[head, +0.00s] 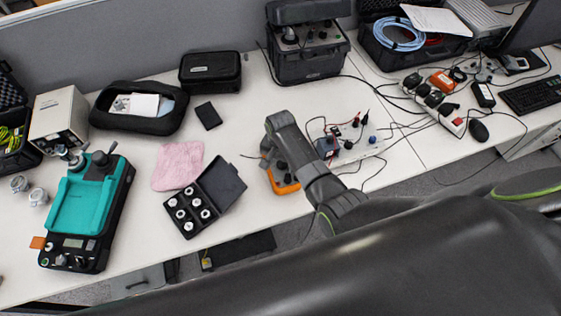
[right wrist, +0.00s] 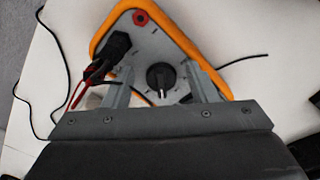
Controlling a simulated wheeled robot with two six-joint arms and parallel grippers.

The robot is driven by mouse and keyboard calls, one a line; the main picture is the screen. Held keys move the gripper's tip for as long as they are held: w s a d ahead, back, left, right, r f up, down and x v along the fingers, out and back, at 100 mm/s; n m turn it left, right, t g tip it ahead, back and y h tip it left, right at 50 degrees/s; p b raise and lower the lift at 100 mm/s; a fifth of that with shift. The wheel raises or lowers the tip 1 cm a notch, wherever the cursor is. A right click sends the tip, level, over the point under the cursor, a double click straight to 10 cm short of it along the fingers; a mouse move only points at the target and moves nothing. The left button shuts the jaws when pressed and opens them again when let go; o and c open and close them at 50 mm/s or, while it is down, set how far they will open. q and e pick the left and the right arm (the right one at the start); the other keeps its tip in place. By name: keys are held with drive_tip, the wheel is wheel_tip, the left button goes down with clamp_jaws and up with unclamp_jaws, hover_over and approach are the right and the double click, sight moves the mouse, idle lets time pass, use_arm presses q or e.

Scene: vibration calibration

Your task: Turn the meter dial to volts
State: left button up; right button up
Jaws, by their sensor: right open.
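The meter (right wrist: 143,44) has an orange rim and a grey face, and it fills the upper middle of the right wrist view. Its black dial (right wrist: 161,78) has a pale pointer mark toward the bottom of the picture; the printed labels are too small to read. My right gripper (right wrist: 165,75) is open, with one finger on each side of the dial and visible gaps to it. In the head view my right arm covers much of the meter, and its orange edge (head: 284,187) shows beside the gripper (head: 268,160). My left gripper is not in view.
Black and red plugs (right wrist: 116,48) with leads sit in the meter left of the dial. A board with wires (head: 350,140) stands right of the arm. An open black case with white-topped pieces (head: 228,182) lies to the left, near a pink cloth (head: 178,165).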

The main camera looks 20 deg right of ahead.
drive_tip(key=c, duration=1)
drive_tip(key=shift+s+d+r+n+p, duration=0.1)
drive_tip(key=shift+n+p, duration=0.5)
drive_tip(key=shift+n, duration=0.15)
drive_tip(key=shift+s+d+r+n+p, duration=0.1)
drive_tip(key=shift+n+p, duration=0.5)
drive_tip(key=shift+n, duration=0.15)
drive_tip(key=n+p, duration=0.1)
drive_tip(key=n, duration=0.1)
drive_tip(key=shift+d+f+n, duration=0.1)
drive_tip(key=shift+n, duration=0.3)
drive_tip(key=shift+n+p, duration=0.55)
drive_tip(key=shift+n, duration=0.35)
drive_tip(key=shift+d+f, duration=0.1)
drive_tip(key=o, duration=1)
